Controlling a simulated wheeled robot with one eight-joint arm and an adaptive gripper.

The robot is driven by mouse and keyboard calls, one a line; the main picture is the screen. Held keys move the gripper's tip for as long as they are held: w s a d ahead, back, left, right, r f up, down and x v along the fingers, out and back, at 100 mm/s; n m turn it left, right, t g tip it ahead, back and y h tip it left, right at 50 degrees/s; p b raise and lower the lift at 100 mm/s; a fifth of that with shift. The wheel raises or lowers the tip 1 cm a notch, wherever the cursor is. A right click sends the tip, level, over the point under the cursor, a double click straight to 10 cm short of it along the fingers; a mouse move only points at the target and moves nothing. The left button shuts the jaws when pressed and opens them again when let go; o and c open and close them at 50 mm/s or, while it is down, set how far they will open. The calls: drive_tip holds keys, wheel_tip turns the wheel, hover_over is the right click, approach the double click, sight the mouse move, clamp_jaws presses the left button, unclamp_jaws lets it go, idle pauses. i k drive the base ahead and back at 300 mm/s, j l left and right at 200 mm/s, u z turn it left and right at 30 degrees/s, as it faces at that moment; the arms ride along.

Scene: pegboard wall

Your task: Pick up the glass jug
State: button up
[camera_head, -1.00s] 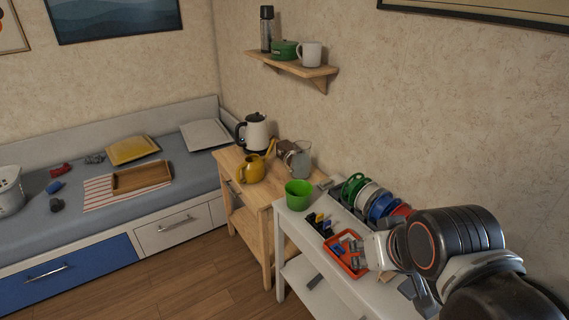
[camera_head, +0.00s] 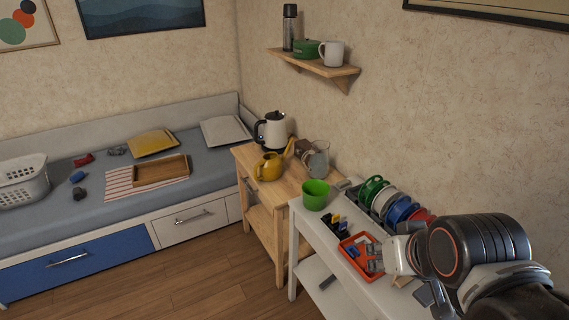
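The clear glass jug (camera_head: 318,160) stands upright on the right rear part of the wooden side table (camera_head: 262,192), close to the wall. It is behind the green cup and beside a brown item. My gripper (camera_head: 373,262) is at the lower right, over the white table by the orange tray, well apart from the jug. Its fingers are small in the picture and partly covered by the arm, so I cannot tell whether they are open or shut.
A white kettle (camera_head: 271,130) and a yellow watering can (camera_head: 268,166) share the wooden table. A green cup (camera_head: 315,194), an orange tray (camera_head: 345,244) and a rack of coloured discs (camera_head: 398,209) crowd the white table (camera_head: 303,222). A shelf (camera_head: 322,67) juts from the wall above.

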sight(318, 166)
drive_tip(key=j+z, duration=0.15)
drive_tip(key=z, duration=0.25)
drive_tip(key=i+j+z, duration=0.1)
drive_tip(key=z, duration=0.25)
drive_tip(key=j+z, duration=0.2)
drive_tip(key=z, duration=0.2)
drive_tip(key=j+z, duration=0.2)
drive_tip(key=j, duration=0.35)
drive_tip(key=j+z, duration=0.15)
drive_tip(key=j, duration=0.4)
drive_tip(key=j+z, duration=0.2)
drive_tip(key=j, duration=0.35)
drive_tip(key=k+j+z, duration=0.15)
drive_tip(key=j, duration=0.4)
drive_tip(key=k+j+z, duration=0.2)
drive_tip(key=j, duration=0.3)
drive_tip(key=k+j, duration=0.1)
drive_tip(key=j, duration=0.4)
drive_tip(key=k+j, duration=0.1)
drive_tip(key=j, duration=0.45)
